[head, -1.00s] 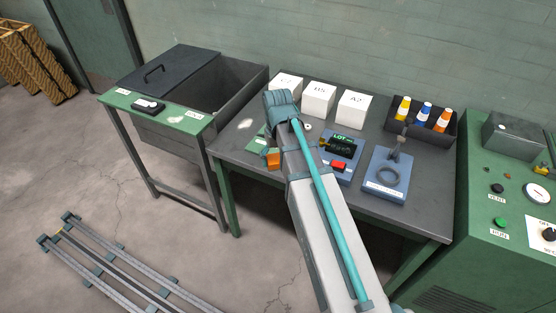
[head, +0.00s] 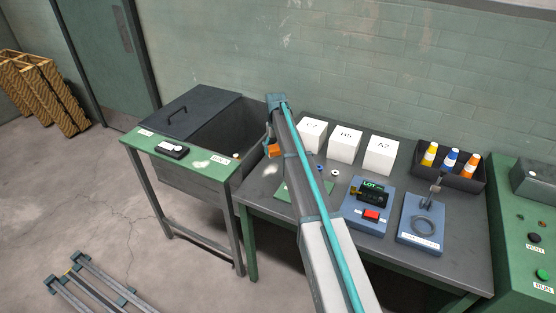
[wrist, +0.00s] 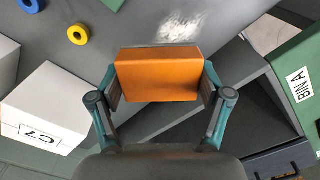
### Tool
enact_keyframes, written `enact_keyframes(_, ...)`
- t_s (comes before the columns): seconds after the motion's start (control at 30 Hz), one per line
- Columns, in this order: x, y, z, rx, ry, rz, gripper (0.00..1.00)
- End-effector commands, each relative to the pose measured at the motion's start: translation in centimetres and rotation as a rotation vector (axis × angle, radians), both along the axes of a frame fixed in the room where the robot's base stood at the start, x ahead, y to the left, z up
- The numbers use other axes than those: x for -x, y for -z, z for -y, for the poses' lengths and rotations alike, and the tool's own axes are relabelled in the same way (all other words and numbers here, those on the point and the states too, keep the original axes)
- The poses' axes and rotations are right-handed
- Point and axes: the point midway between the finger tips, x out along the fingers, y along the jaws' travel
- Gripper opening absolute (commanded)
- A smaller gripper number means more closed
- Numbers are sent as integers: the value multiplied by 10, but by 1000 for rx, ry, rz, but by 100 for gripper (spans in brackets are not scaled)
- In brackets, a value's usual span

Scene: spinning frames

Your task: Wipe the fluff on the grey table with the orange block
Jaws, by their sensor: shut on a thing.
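The orange block (wrist: 158,75) is held between the two fingers of my gripper (wrist: 160,88), shut on its sides. In the head view the block (head: 274,151) shows at the far left of the grey table (head: 262,196), near the bin. A pale patch of fluff (head: 269,170) lies on the table's left part. In the wrist view the fluff (wrist: 180,26) appears just beyond the block, apart from it in the picture. I cannot tell the block's height above the table.
White box C7 (wrist: 45,108) stands left of the block in the wrist view. Blue and yellow rings (wrist: 77,35) lie nearby. A dark open bin (head: 226,130) with a green ledge (head: 178,158) adjoins the table; the ledge bears another pale patch (head: 201,164). Blue fixtures (head: 368,204) occupy the table's middle.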

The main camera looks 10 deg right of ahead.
Motion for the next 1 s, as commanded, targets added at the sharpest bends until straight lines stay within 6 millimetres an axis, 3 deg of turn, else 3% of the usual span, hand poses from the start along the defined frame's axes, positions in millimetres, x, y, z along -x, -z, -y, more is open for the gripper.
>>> enact_keyframes(0.03, -16, 2, 2, 0, -4, -1, 45)
enact_keyframes(0.2, -33, 7, 5, 0, -16, 0, 45)
enact_keyframes(1.0, -34, 71, 7, 0, -15, 0, 45)
